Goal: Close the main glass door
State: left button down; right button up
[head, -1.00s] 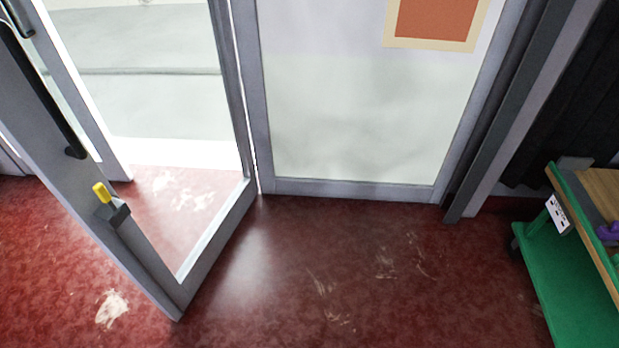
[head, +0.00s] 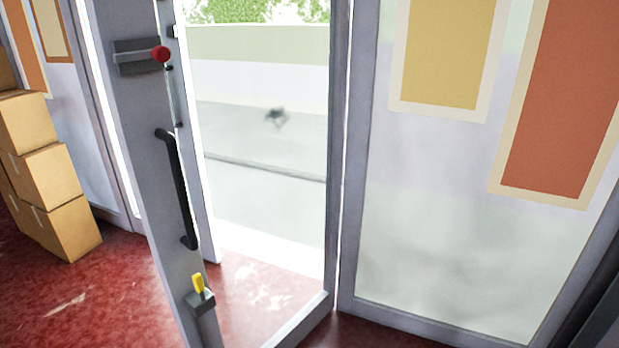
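The main glass door (head: 170,130) stands open in the head view, its grey metal frame swung toward me left of centre. A black bar handle (head: 178,190) runs down its edge stile. Above the handle is a grey fitting with a red knob (head: 160,54). Below it is a small latch with a yellow lever (head: 198,284). Through the glass and opening I see bright pavement and some greenery. A fixed glass panel (head: 440,210) stands to the right of the door. Neither of my grippers is in view.
Stacked cardboard boxes (head: 45,180) stand on the floor at the left, beyond the door edge. A yellow poster (head: 448,50) and an orange poster (head: 562,100) hang on the fixed panel. Red floor (head: 90,290) is bare between the boxes and the door.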

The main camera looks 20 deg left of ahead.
aim_at(137, 92)
jog(key=u, duration=2.1)
jog(key=i+j, duration=0.35)
